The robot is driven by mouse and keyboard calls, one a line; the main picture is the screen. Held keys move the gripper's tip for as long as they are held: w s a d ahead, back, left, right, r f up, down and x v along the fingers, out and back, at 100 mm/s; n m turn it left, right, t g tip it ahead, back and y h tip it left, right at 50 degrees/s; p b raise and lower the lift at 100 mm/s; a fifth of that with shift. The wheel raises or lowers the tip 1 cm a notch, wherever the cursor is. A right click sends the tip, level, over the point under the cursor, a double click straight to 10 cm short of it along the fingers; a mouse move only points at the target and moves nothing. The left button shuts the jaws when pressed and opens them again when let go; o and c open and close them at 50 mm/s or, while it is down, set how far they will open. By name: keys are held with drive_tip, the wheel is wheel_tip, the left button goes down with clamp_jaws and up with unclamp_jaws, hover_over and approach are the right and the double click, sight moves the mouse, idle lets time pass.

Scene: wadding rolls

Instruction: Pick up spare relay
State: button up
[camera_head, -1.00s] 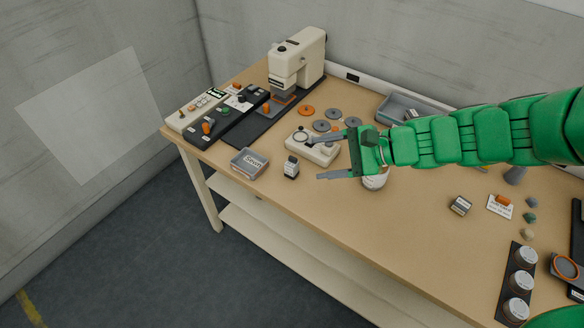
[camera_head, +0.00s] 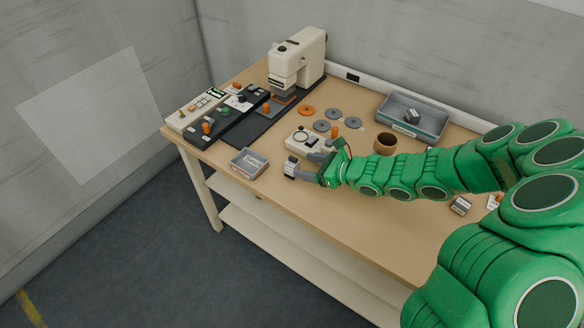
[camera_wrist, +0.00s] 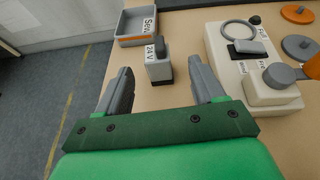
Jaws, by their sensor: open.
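A small grey relay-like block with a dark top and a "24 V" label (camera_wrist: 159,68) stands upright on the table. In the head view this block (camera_head: 290,167) is near the table's front edge. My gripper (camera_wrist: 160,78) is open, its two grey fingers pointing at the block from either side, with nothing held between them. In the head view my gripper (camera_head: 304,165) is low, just right of the block, and partly covers it. Whether a finger touches it I cannot tell. Similar small blocks lie at the right (camera_head: 460,205) and in the grey tray (camera_head: 440,128).
A cream device with a ring (camera_wrist: 225,60) stands close to the right finger. A brown cup (camera_head: 385,143), several discs and a cream press (camera_head: 310,55) are further back.

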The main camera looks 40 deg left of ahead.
sight(287, 165)
drive_tip(key=shift+w+a+f, duration=0.1)
drive_tip(key=shift+a+f, duration=0.05)
drive_tip(key=shift+f, duration=0.4)
drive_tip(key=shift+s+x, duration=0.1)
drive_tip(key=shift+x, duration=1.8)
drive_tip(key=shift+s+x, duration=0.15)
drive_tip(key=shift+x, duration=1.75)
drive_tip(key=shift+r, duration=0.1)
drive_tip(key=c, duration=1.1)
